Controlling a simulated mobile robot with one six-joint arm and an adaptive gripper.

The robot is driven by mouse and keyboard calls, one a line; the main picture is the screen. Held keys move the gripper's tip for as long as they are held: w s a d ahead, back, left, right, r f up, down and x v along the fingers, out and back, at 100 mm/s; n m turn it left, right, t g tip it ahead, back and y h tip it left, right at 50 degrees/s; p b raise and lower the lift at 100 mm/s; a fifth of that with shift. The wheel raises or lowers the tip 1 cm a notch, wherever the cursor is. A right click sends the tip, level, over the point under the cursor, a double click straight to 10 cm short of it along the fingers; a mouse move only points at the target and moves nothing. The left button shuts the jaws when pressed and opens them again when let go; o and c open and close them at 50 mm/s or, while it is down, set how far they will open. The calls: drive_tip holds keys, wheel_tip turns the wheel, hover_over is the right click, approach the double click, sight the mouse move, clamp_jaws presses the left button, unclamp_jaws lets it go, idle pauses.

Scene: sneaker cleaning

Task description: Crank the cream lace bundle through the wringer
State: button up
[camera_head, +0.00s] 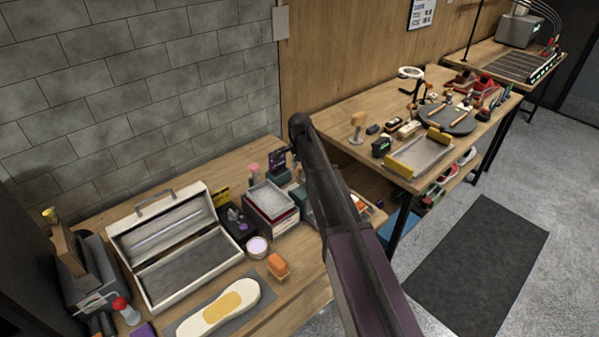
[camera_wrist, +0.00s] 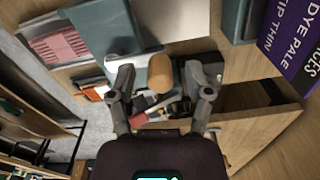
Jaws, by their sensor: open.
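My gripper (camera_wrist: 161,80) is open in the wrist view, with one finger to each side of a short tan, rounded cylinder (camera_wrist: 160,72). The cylinder looks like a wooden handle or knob. I cannot tell whether it belongs to the wringer or whether either finger touches it. Below it, small red and pale parts show between the fingers, too small to name. In the head view my arm crosses the middle and the gripper is hidden. I cannot make out the cream lace bundle or the wringer in either view.
A purple lettered box (camera_wrist: 290,40) and a teal box (camera_wrist: 238,18) stand close by my gripper. A dark mat (camera_head: 475,265) lies on the floor.

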clamp_jaws()
